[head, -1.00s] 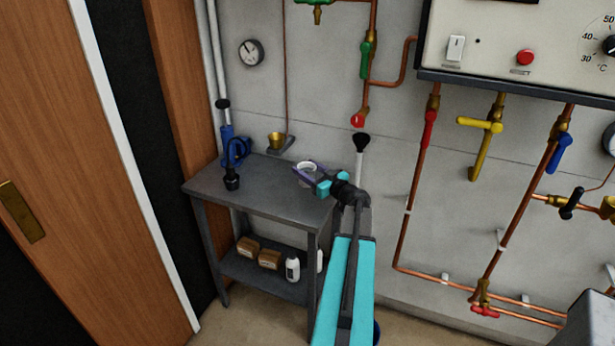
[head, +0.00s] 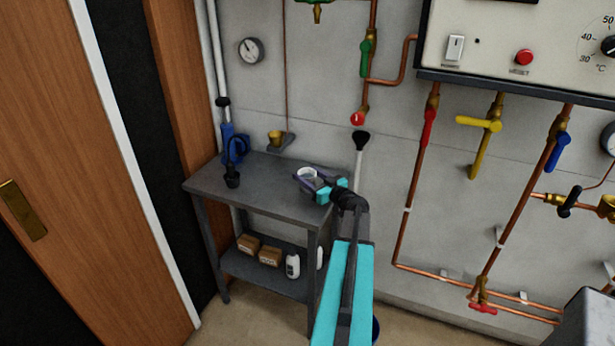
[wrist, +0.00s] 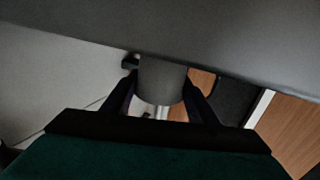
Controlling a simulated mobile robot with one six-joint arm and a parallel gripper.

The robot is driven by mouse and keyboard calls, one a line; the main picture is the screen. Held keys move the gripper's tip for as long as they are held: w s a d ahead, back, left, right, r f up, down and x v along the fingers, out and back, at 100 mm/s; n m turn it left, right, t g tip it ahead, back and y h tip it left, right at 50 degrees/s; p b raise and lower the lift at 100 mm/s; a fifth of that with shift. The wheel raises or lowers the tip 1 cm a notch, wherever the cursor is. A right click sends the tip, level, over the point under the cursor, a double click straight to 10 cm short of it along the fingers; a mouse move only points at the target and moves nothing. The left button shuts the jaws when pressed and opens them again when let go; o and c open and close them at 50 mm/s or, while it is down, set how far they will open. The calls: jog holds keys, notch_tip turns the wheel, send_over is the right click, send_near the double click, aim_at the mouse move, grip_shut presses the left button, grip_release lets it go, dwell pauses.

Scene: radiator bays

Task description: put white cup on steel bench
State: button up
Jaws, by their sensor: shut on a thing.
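The white cup (head: 307,173) is between the fingers of my gripper (head: 310,182), over the right end of the grey steel bench (head: 262,188). My gripper is shut on the cup. In the wrist view the cup (wrist: 163,79) looks grey in shadow, with a dark finger on each side. A dark grey surface, probably the bench top (wrist: 210,35), fills the top of that view and meets the cup's end. I cannot tell whether the cup touches the bench.
A dark pump-like object (head: 232,176) stands on the bench's left part. Brown boxes (head: 270,255) and white bottles (head: 292,266) are on the lower shelf. A brass cup (head: 275,138) sits on a wall ledge behind. The bench's middle is clear.

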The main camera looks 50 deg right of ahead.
jog(key=o, duration=1.1)
jog(key=shift+o, duration=0.2)
jog(key=shift+r+p, duration=0.25)
jog(key=shift+p, duration=0.25)
jog(key=s+b, duration=0.1)
jog(key=s, duration=0.3)
jog(key=s+a+b, duration=0.1)
jog(key=s+b, duration=0.1)
jog(key=s, duration=0.1)
jog(key=s+a+b, duration=0.1)
jog(key=s+b, duration=0.1)
jog(key=s, duration=0.2)
jog(key=shift+s+a+f, duration=0.15)
jog(key=shift+s+a, duration=0.1)
jog(key=shift+s, duration=0.1)
